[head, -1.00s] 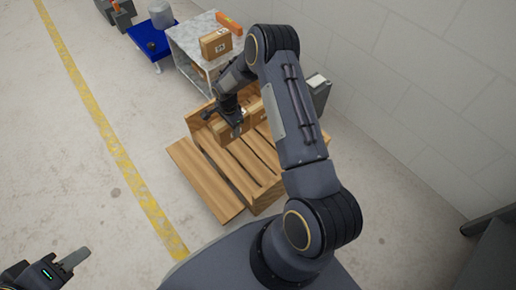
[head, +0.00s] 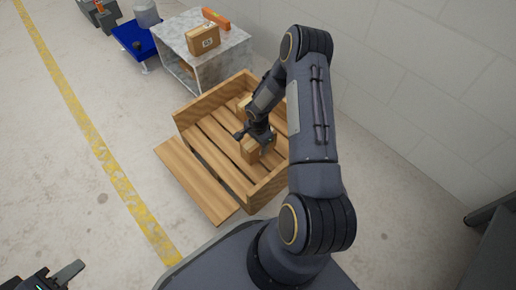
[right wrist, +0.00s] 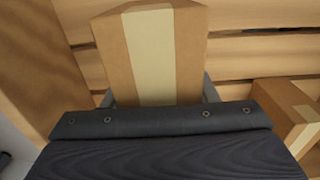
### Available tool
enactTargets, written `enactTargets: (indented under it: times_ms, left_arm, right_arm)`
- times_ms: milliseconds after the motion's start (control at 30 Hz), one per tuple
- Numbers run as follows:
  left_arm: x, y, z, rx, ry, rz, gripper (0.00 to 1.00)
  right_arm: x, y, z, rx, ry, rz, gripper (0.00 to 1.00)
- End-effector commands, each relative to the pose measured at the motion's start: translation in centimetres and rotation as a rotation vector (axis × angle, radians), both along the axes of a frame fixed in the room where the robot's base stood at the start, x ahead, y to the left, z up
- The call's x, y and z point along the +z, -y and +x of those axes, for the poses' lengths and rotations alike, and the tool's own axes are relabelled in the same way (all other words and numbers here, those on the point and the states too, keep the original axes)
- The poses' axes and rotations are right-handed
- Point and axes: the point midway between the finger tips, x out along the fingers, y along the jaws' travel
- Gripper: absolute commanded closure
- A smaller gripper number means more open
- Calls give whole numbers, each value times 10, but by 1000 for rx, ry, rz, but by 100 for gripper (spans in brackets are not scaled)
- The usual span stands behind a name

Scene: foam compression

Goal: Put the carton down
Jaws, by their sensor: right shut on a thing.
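The carton (head: 250,150) is a brown box with a pale tape strip. My right gripper (head: 262,143) is shut on it, inside the wooden crate near its right wall. In the right wrist view the carton (right wrist: 152,50) sits between my two fingers, over wooden slats. I cannot tell whether its underside touches the slats. My left gripper (head: 66,276) is at the lower left over the floor, partly cut off, with one finger showing.
The slatted wooden crate (head: 206,148) has its front panel (head: 195,180) lying down. Another carton (right wrist: 290,105) is beside the held one. A grey table (head: 190,30) behind bears a carton (head: 203,40) and an orange object (head: 216,17). A blue platform (head: 135,38) stands left.

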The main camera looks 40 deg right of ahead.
Motion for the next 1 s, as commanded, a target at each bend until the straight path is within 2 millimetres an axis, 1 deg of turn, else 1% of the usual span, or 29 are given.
enactTargets:
  times_ms: [33, 100, 500, 533, 600, 700, 1000]
  left_arm:
    - [-8, 0, 0, 0, 0, 0, 64]
    - [-11, 0, 0, 0, 0, 0, 64]
    - [-10, 0, 0, 0, 0, 0, 64]
    - [-10, 0, 0, 0, 0, 0, 64]
    - [-10, 0, 0, 0, 0, 0, 64]
    - [-10, 0, 0, 0, 0, 0, 64]
    - [-10, 0, 0, 0, 0, 0, 64]
  right_arm:
    - [-13, -2, 1, 1, 1, 3, 87]
    - [-22, -2, 1, 2, 2, 2, 87]
    - [-26, -2, 1, 2, 1, 1, 87]
    - [-27, -2, 1, 2, 0, 2, 46]
    - [-26, -2, 1, 2, 0, 2, 37]
    - [-26, -2, 1, 2, 0, 2, 26]
    - [-24, -1, 1, 1, 2, 2, 26]
